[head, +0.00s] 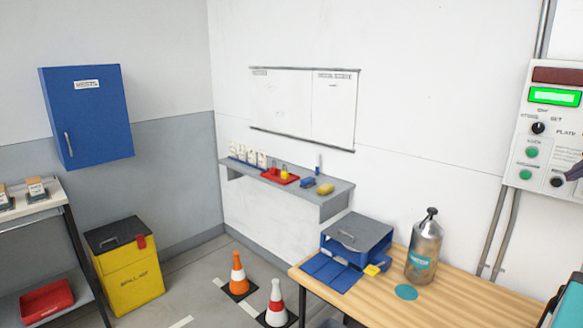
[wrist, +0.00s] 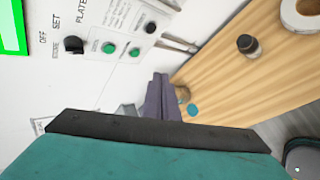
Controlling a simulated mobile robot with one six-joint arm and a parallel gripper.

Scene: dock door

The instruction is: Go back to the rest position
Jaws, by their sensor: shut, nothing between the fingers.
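My gripper shows in the wrist view (wrist: 163,78) with its two dark grey-purple fingers together and nothing between them. In the head view only a dark tip of it (head: 575,171) shows at the right edge, in front of the control panel (head: 523,152). The panel has a lit green display (head: 554,96), black knobs and green buttons. In the wrist view the panel (wrist: 120,22) lies at upper left, past the fingers. I cannot tell how close the fingertips are to it, but no touch is visible.
A wooden bench (head: 437,300) holds a metal pump bottle (head: 424,250), a blue bin with a grey lid (head: 358,236) and a teal disc (head: 406,292). In the wrist view a dark jar (wrist: 249,45) and a white roll (wrist: 298,17) stand on it. Cones (head: 237,275) stand on the floor.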

